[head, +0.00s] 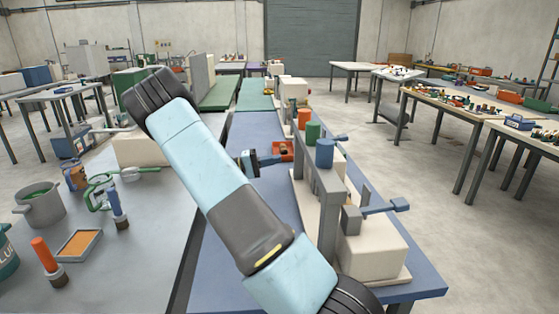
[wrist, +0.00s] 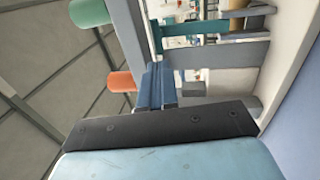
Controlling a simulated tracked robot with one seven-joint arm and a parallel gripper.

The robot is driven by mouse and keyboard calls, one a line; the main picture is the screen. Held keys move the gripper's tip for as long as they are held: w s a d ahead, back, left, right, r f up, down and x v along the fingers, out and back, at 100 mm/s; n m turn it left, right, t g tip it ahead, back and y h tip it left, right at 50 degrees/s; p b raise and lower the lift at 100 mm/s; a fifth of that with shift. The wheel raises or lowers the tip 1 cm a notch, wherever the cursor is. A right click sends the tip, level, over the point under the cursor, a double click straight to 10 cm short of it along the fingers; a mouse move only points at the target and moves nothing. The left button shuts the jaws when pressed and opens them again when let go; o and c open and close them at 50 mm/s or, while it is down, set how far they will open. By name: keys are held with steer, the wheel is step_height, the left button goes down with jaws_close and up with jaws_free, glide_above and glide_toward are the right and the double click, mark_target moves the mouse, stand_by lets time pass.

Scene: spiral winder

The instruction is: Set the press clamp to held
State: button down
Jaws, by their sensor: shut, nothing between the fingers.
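My gripper (head: 272,160) is on the left side of the row of bench fixtures in the head view, with its fingers shut and empty. Its blue fingers also show in the wrist view (wrist: 156,85). The nearest fixture has a grey upright frame (head: 328,210) on a cream block (head: 372,250). A lever with a blue handle (head: 400,205) sticks out to its right. A smaller blue-ended lever (head: 338,138) is farther back. I cannot tell which part is the press clamp. In the wrist view a teal bar (wrist: 205,28) and a grey bar (wrist: 225,55) lie beyond the fingers.
Blue (head: 325,152), green (head: 313,133) and orange (head: 304,118) cylinders top the fixtures. A red tray (head: 283,150) is close to my gripper. The grey table (head: 140,255) at left holds a pot (head: 40,207) and tools. Open floor lies right of the blue bench (head: 228,280).

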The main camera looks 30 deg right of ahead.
stand_by(0.3)
steer(key=s+a+r+n+t+y, duration=0.1)
steer(key=s+a+r+t+y, duration=0.4)
steer(key=s+a, duration=0.3)
steer(key=s+a+r+n+t+y, duration=0.2)
steer(key=s+a+r+t+y, duration=0.2)
steer(key=s, duration=1)
steer(key=s+a+r+n+t+y, duration=0.2)
steer(key=s+a+r+t+y, duration=0.3)
steer(key=s+a+r+y, duration=0.3)
steer(key=shift+s+a+r+t+y, duration=0.2)
steer(key=shift+s+a+t+y, duration=0.15)
steer(key=shift+s+a, duration=1.25)
steer(key=shift+w+a, duration=0.2)
steer(key=shift+s, duration=0.1)
